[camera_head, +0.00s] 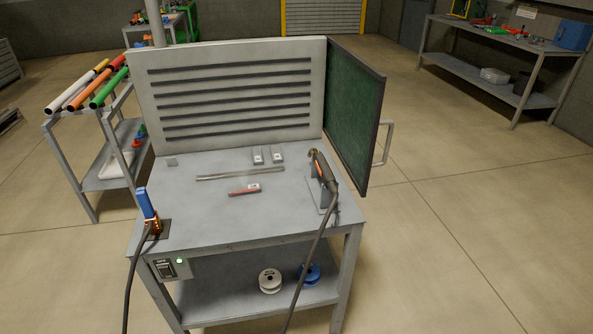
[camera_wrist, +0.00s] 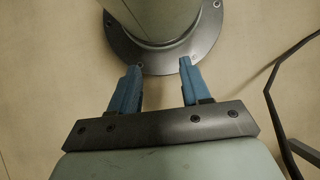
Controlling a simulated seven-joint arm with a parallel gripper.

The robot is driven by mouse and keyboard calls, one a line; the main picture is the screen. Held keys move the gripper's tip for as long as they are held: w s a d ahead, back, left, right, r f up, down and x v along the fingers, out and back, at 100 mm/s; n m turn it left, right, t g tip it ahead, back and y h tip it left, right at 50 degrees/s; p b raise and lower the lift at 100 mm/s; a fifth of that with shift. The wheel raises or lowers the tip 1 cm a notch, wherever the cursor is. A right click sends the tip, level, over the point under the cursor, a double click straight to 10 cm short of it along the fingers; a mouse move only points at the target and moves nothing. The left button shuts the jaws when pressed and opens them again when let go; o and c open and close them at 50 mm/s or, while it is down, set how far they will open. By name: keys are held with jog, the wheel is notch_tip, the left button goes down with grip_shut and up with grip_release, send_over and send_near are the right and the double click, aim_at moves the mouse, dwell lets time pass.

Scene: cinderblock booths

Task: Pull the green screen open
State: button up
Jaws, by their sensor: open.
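The green screen (camera_head: 340,115) is a dark-framed green panel at the right side of the workbench. It stands upright along the bench's right edge, angled away from the slatted back panel. A grey bar handle (camera_head: 387,143) sticks out from its outer right side. My gripper (camera_wrist: 156,75) shows only in the wrist view, its two blue fingers apart with nothing between them. It points down at a round dark base plate on the floor. The screen and its handle do not show in the wrist view, and my gripper is not in the head view.
A tube rack (camera_head: 68,128) stands at left, another bench (camera_head: 505,70) at far right. The floor right of the screen is clear.

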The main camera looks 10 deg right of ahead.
jog(key=shift+c, duration=0.7)
jog(key=shift+d+m, duration=0.3)
jog(key=shift+d, duration=0.1)
jog(key=shift+c, duration=0.2)
jog(key=w+d+r+m+t+y, duration=0.1)
jog(key=w+d+r+m+t, duration=0.3)
jog(key=w+d+r, duration=0.85)
jog(key=w+d+r+m+t, duration=0.35)
jog(key=w+d+r, duration=0.5)
jog(key=d, duration=0.65)
jog(key=w+d+r+m+t, duration=0.1)
jog(key=w+d+r+t, duration=0.3)
jog(key=r, duration=0.5)
jog(key=w+d+r+m+t, duration=0.1)
jog(key=d+r+t, duration=0.1)
jog(key=d+r, duration=0.55)
notch_tip(320, 180, up, 29)
jog(key=n+t+y, duration=0.8)
jog(key=n+y, duration=0.1)
jog(key=n, duration=0.8)
send_over(384, 159)
jog(key=shift+w+d+f, duration=0.1)
jog(key=shift+w+d, duration=0.15)
